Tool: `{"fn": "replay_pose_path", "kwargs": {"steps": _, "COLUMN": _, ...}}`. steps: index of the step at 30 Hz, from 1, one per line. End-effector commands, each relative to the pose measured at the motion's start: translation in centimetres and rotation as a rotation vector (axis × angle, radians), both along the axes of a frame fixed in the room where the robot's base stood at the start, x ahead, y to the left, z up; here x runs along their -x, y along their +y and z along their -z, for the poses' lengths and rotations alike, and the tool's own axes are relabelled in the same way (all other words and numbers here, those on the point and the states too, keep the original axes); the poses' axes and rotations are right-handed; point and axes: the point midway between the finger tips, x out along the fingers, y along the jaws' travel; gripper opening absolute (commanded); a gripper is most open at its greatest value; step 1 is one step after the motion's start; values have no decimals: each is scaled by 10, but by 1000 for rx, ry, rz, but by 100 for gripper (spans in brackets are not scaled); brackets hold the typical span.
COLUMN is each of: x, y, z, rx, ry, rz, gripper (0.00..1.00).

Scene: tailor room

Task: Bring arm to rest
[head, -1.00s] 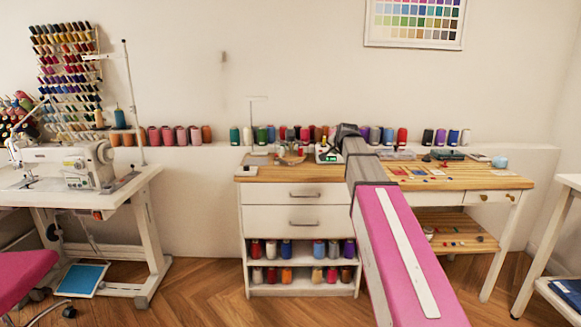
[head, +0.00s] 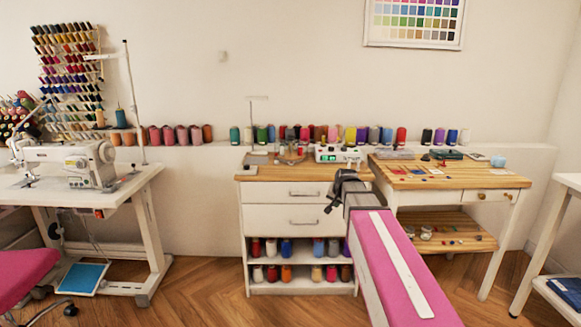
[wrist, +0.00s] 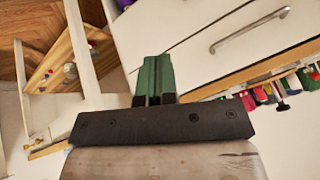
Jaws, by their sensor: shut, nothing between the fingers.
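My arm, with its pink upper cover, reaches forward over the floor in the head view. My gripper (head: 330,207) is at its far end, in front of the white drawer unit (head: 268,219). In the wrist view, the green fingers of my gripper (wrist: 157,62) are together with nothing between them. Drawer fronts with a metal handle (wrist: 250,29) lie beyond the fingers. My arm hides part of the drawer unit's right side.
The wooden worktable (head: 450,176) with small items stands right of the drawer unit, with a lower shelf (head: 465,236). A green-lit device (head: 338,154) sits on the unit's top. A sewing machine table (head: 125,192) stands left. Wooden floor (head: 200,285) between them is clear.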

Motion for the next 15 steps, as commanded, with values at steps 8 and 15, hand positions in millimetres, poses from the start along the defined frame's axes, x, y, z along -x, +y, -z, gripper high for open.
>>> {"fn": "replay_pose_path", "kwargs": {"steps": 8, "x": 114, "y": 2, "z": 108, "rx": 102, "ry": 246, "rz": -168, "gripper": 0}}
{"fn": "replay_pose_path", "kwargs": {"steps": 15, "x": 205, "y": 1, "z": 170, "rx": 156, "ry": 437, "rz": -319, "gripper": 0}}
